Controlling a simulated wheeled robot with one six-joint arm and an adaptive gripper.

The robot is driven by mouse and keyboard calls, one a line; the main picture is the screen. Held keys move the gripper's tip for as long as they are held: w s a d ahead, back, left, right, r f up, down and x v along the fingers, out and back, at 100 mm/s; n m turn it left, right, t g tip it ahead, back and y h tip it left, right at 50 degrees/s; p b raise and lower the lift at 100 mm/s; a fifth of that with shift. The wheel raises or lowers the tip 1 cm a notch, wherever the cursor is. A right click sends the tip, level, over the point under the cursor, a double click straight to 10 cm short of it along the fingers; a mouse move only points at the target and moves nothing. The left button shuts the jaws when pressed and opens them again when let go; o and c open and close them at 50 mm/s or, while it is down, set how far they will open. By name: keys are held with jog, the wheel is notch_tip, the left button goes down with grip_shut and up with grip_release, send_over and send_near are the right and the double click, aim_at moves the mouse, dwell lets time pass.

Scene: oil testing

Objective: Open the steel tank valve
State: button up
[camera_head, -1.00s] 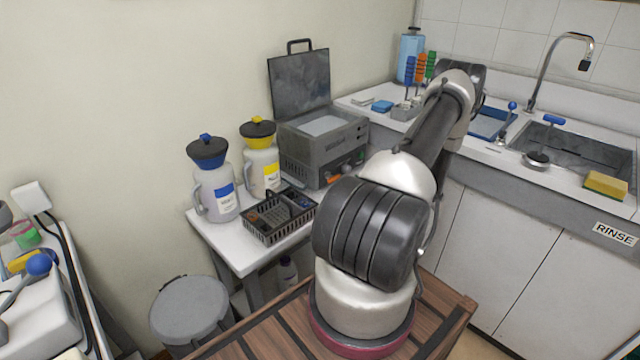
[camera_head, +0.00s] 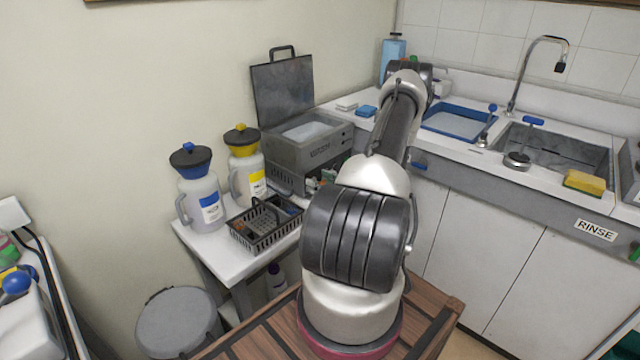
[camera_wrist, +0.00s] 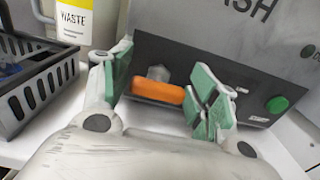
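The grey steel tank (camera_head: 300,153) stands on the white side table with its lid raised. Its valve has an orange lever handle (camera_wrist: 158,91) on a metal stem, low on the front panel in the wrist view. The handle lies roughly level. My gripper (camera_wrist: 162,93) is open, with its green-padded fingers on either side of the handle. Whether a pad touches the handle I cannot tell.
A black basket (camera_head: 264,228) stands left of the tank's front, with a yellow-topped waste jug (camera_head: 247,172) and a blue-topped jug (camera_head: 202,197) nearby. A green button (camera_wrist: 277,104) is right of the valve. The sink counter (camera_head: 450,172) is to the right.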

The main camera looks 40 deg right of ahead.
jog(key=c, duration=0.6)
jog(key=shift+o, duration=0.2)
jog(key=shift+n, duration=0.3)
jog(key=n, duration=0.3)
jog(key=shift+a, duration=0.15)
jog(key=n, duration=0.4)
jog(key=shift+a+f, duration=0.1)
jog(key=n, duration=0.5)
jog(key=shift+a+f, duration=0.1)
jog(key=shift+f, duration=0.05)
jog(key=n, duration=0.5)
jog(key=shift+f, duration=0.15)
jog(key=shift+n, duration=0.3)
